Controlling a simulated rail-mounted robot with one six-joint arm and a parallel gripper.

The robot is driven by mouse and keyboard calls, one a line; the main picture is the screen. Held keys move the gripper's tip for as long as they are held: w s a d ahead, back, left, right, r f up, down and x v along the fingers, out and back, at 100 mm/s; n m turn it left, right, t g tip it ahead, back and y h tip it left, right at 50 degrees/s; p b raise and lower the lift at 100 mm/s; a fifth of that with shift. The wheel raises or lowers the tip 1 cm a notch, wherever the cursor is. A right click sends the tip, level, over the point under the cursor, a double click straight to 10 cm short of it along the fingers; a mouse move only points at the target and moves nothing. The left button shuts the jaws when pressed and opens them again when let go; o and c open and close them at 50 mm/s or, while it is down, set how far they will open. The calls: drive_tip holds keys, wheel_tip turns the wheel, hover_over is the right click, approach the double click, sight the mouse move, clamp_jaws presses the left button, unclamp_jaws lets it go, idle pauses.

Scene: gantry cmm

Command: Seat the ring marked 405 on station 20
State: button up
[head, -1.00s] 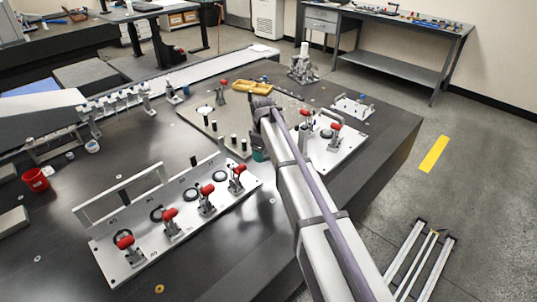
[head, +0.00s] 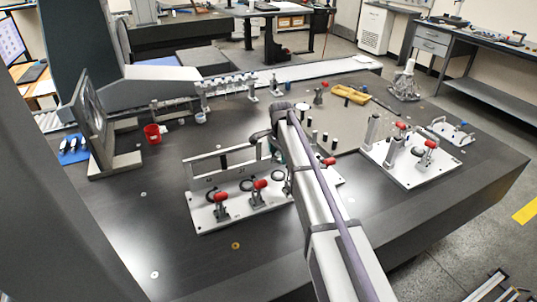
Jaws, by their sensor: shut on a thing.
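The long white fixture (head: 240,216) has a row of stations, each with a dark round seat or ring (head: 246,185) beside a red-handled clamp (head: 221,205). Small marks on its upright back are too small to read, so I cannot tell which station is 20. My gripper (head: 276,155) is at the far end of my arm, over the back right part of this fixture. Only a small teal part of it shows beneath my wrist. My arm hides its fingertips and what they hold. No ring marked 405 can be made out.
A second clamp fixture (head: 408,173) stands to the right, and a plate with dark pegs (head: 345,135) lies behind my arm. The dark table's front left (head: 150,230) is mostly clear.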

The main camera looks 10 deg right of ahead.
sight(277, 174)
drive_tip(key=shift+a+f+m, duration=0.3)
drive_tip(key=shift+f+m, duration=0.05)
drive_tip(key=shift+m, duration=0.35)
drive_tip(key=shift+f+b, duration=3.2)
drive_tip(key=shift+b, duration=0.15)
drive_tip(key=shift+f+b, duration=0.65)
drive_tip(key=shift+b, duration=0.05)
drive_tip(key=o, duration=1.2)
drive_tip(key=shift+r, duration=0.1)
